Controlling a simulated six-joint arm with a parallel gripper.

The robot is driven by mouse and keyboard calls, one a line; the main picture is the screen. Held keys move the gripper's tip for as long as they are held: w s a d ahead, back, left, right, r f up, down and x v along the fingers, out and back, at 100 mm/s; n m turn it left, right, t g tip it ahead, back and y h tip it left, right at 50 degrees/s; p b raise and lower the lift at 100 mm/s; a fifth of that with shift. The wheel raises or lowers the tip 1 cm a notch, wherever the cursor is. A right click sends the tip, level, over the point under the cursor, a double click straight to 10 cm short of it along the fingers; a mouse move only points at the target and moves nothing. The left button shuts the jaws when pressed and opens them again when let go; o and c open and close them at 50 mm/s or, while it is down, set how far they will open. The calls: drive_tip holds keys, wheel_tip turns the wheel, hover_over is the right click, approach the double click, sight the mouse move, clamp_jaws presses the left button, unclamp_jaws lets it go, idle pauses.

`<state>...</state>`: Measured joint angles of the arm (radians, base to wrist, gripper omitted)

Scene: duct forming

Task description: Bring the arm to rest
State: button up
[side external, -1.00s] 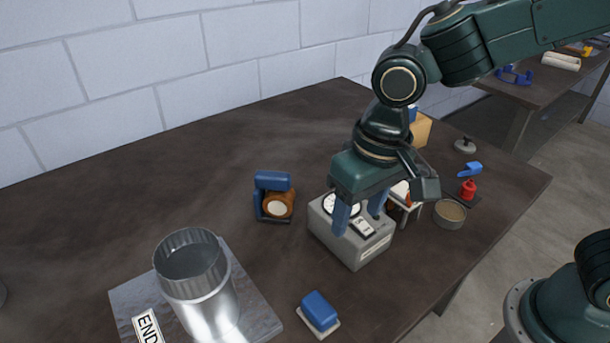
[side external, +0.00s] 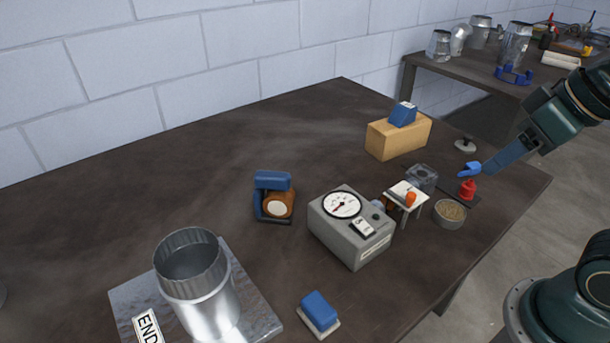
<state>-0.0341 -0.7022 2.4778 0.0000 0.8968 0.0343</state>
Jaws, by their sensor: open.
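The fingers overlap each other in this view, so the gap is hard to see. The fingertips appear close to a small blue item (side external: 468,169) above a red bottle (side external: 467,190); I cannot tell whether they touch. A grey gauge box (side external: 352,232) stands clear on the table.
A metal duct (side external: 203,285) stands on a grey plate (side external: 255,308) at front left. A blue-and-white block (side external: 319,312), a blue-and-brown tool (side external: 274,196), a wooden block (side external: 398,137) and a round tin (side external: 450,214) are also on the table (side external: 130,190). The back left is free.

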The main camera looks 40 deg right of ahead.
drive_tip(key=shift+s+d, duration=0.3)
drive_tip(key=shift+s, duration=0.2)
